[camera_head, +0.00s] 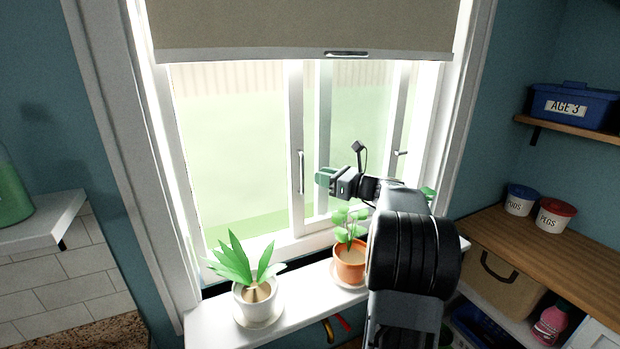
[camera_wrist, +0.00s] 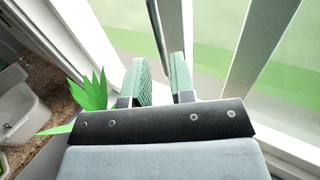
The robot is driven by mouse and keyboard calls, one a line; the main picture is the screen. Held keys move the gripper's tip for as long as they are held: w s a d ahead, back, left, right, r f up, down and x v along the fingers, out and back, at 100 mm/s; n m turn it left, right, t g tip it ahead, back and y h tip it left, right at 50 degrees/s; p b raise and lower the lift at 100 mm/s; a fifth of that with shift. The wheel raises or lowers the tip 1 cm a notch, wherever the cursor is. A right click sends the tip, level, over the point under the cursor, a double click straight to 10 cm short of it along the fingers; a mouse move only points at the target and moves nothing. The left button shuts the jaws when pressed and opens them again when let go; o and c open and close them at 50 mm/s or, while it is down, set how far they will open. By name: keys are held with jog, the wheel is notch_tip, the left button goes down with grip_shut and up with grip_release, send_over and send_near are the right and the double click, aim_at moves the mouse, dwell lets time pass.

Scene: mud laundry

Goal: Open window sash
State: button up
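The window has a left pane (camera_head: 235,145) and a white upright stile (camera_head: 296,120) carrying a slim vertical grey handle (camera_head: 301,172). A second upright stile (camera_head: 322,110) stands just right of it; I cannot tell which sash is movable or how far it stands open. My gripper (camera_head: 322,177), with green finger pads, is just right of the handle, pointing left. In the wrist view my gripper (camera_wrist: 165,76) is open, with a clear gap between the fingers. A thin dark bar (camera_wrist: 157,35), likely the handle, lies ahead of that gap; contact is not clear.
A leafy plant in a white pot (camera_head: 257,300) and another in a terracotta pot (camera_head: 349,263) stand on the sill (camera_head: 225,325) below my arm. A roller blind (camera_head: 300,25) covers the window's top. Shelves with tubs (camera_head: 553,217) are at right.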

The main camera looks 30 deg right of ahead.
jog(key=b+v, duration=0.1)
jog(key=v, duration=0.6)
jog(key=shift+s+d, duration=0.2)
jog(key=shift+s, duration=0.1)
jog(key=s+a+f+n+g+h, duration=0.2)
jog(key=s+a+f+n+g, duration=0.1)
jog(key=a+f+n+g, duration=0.25)
jog(key=s+a+f+n+g+h, duration=0.2)
jog(key=s+a+f+n+g, duration=0.15)
jog(key=f+n, duration=0.45)
jog(key=s+a+f+n+g+h, duration=0.1)
jog(key=s+a+n+h, duration=0.1)
jog(key=s+a+n, duration=0.3)
jog(key=s+a+f+n+g+h, duration=0.1)
jog(key=s+a+n+h, duration=0.1)
jog(key=s+a+n, duration=0.4)
jog(key=a+n, duration=0.5)
jog(key=a, duration=0.1)
jog(key=shift+s+a+n+h, duration=0.3)
jog(key=shift+s+n+h, duration=0.05)
jog(key=shift+h, duration=0.05)
